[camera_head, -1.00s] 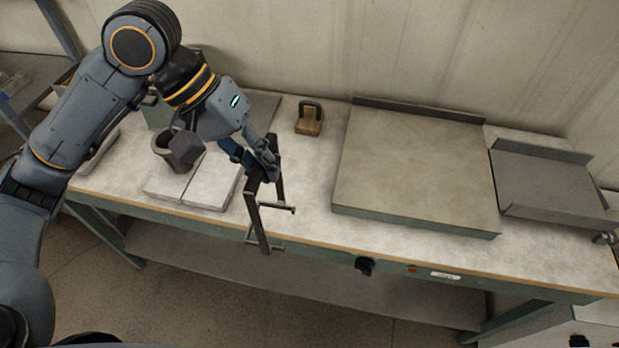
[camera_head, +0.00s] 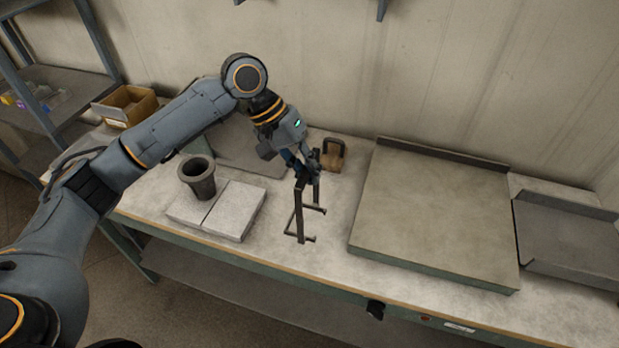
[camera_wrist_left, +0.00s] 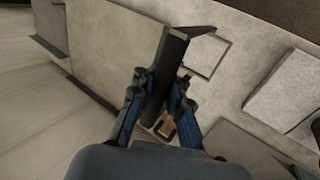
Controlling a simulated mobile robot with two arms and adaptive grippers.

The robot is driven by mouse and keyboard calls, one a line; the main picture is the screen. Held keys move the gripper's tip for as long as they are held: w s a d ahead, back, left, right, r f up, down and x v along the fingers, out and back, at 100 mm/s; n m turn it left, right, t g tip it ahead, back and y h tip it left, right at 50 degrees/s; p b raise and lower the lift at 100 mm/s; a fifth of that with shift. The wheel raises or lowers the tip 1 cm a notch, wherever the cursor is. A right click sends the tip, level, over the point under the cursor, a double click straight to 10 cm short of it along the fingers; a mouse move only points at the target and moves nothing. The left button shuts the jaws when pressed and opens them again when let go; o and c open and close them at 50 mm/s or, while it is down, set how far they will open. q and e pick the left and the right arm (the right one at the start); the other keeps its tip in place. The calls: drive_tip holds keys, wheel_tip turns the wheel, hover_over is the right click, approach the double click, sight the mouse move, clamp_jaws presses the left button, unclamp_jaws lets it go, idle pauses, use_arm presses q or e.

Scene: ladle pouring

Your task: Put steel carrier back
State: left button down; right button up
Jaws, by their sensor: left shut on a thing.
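The steel carrier (camera_head: 299,215) is a dark metal frame with hooked ends, in the middle of the head view. My left gripper (camera_head: 310,172) is shut on its upper part, and the carrier hangs below the fingers over the bench. I cannot tell whether its lower end touches the bench top. In the left wrist view the carrier (camera_wrist_left: 170,70) runs up between the two blue fingers of my left gripper (camera_wrist_left: 160,92). My right gripper is out of view.
The workbench (camera_head: 318,255) has a dark crucible (camera_head: 198,180), pale blocks (camera_head: 236,212), a brown block with a handle (camera_head: 333,155), a large flat plate (camera_head: 435,210) and a grey tray (camera_head: 570,235). A cardboard box (camera_head: 125,105) stands at the left. A bare strip lies beneath the carrier.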

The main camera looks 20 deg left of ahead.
use_arm(q)
drive_tip(key=f, duration=0.2)
drive_tip(key=w+f+p, duration=0.1)
drive_tip(key=f, duration=0.1)
drive_tip(key=shift+a, duration=0.1)
drive_tip(key=shift+f, duration=0.1)
drive_tip(key=c, duration=1.3)
unclamp_jaws()
drive_tip(key=shift+f, duration=0.1)
drive_tip(key=b+v, duration=0.1)
drive_tip(key=v, duration=1.1)
drive_tip(key=shift+b, duration=0.35)
